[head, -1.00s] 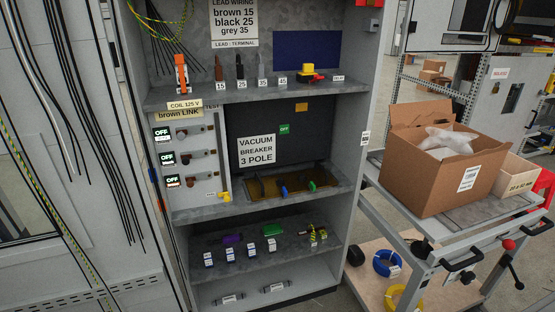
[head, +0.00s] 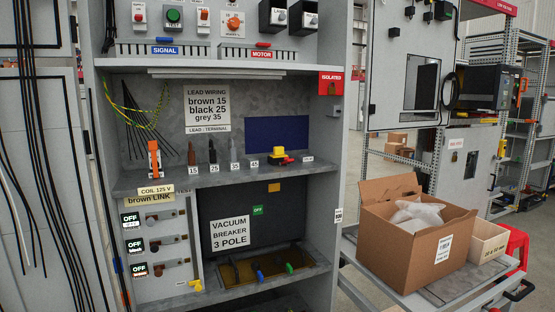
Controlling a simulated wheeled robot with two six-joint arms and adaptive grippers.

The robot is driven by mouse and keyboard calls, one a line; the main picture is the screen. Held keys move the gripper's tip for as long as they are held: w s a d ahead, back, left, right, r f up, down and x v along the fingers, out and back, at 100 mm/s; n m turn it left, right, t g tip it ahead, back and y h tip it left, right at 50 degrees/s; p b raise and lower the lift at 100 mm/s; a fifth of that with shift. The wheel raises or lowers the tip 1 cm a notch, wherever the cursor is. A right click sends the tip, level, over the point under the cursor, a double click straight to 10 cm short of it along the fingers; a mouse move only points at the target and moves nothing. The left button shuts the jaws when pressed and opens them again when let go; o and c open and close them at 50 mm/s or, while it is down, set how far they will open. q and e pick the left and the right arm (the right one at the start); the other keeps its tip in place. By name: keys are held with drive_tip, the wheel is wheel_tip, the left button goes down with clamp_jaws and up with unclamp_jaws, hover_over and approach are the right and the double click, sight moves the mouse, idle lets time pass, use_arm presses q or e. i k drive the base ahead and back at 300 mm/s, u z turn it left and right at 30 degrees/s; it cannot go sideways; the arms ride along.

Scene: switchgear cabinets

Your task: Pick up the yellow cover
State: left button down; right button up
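A yellow piece with a dark top and a red part beside it (head: 281,157) sits on the upper shelf, toward the right, in front of a dark blue panel. A small yellow piece (head: 196,285) is at the lower right corner of the switch panel. A flat yellow-orange square (head: 274,187) is on the dark breaker front. I cannot tell for certain which of these is the yellow cover. Neither of my grippers shows in the head view.
The cabinet shelf (head: 215,175) also holds an orange tool (head: 154,159) and several upright lead terminals. Yellow-green and black wires hang at its left. An open cardboard box (head: 405,243) stands on a trolley to the right, beside a smaller box (head: 487,242).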

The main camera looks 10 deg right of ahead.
sight(279, 151)
drive_tip(key=u, duration=0.5)
drive_tip(key=i, duration=1.45)
drive_tip(key=z, duration=1.45)
